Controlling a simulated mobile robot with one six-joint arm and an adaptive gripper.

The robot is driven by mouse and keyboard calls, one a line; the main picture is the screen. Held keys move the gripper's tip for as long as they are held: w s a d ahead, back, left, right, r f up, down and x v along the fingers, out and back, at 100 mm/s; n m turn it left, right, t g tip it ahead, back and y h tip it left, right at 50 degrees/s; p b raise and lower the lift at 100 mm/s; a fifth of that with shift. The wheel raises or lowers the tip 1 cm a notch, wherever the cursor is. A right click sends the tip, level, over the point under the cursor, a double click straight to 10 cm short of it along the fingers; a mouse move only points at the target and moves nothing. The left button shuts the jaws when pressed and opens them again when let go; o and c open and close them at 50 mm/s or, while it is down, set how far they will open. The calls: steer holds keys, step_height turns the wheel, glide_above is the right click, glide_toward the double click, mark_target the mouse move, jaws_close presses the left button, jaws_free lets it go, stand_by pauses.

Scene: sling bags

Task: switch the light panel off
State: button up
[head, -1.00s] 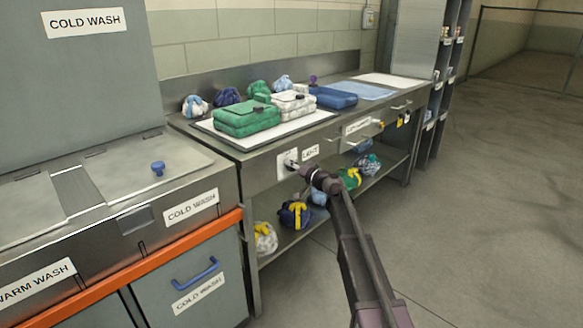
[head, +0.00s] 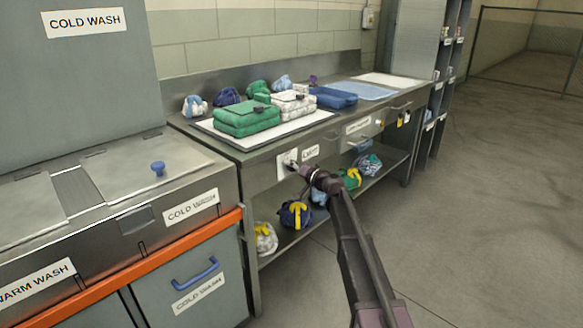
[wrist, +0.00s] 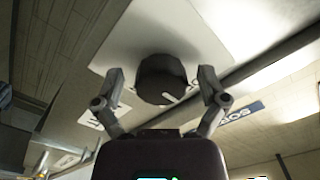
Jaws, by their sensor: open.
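A dark round knob (wrist: 160,80) with a pale mark at its lower right sits on a white square plate (wrist: 205,45) in the wrist view. In the head view the plate (head: 281,172) is on the bench front, left of a label (head: 311,152) that seems to read LIGHT. My gripper (wrist: 161,74) is open, with one finger on each side of the knob and gaps visible. My gripper (head: 294,165) partly hides the knob in the head view. A bright white panel (head: 290,132) lies on the bench top; I cannot tell whether it is lit.
Several bundles sit on the lower shelf (head: 275,246). A washer (head: 120,190) stands left. The floor (head: 480,210) at right is clear.

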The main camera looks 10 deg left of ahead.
steer(key=v, duration=1.2)
stand_by(0.5)
steer(key=s+d+f+n+g+h, duration=0.1)
steer(key=s+d+f+g+h, duration=0.25)
steer(key=s+f, duration=0.5)
steer(key=s+d+f+g+h, duration=0.25)
steer(key=s+f+g, duration=0.2)
steer(key=s, duration=0.65)
steer(key=s+d+f+m+g+h, duration=0.1)
steer(key=s+d+f+g+h, duration=0.2)
steer(key=s+d, duration=0.4)
steer(key=s+d+f+m+h, duration=0.25)
steer(key=s+d+h, duration=0.25)
steer(key=s, duration=0.3)
step_height(320, 180, up, 33)
steer(key=p, duration=3.3)
steer(key=shift+r+n+p, duration=0.25)
steer(key=shift+n+p, duration=0.05)
steer(key=shift+n, duration=0.15)
steer(key=shift+a, duration=0.1)
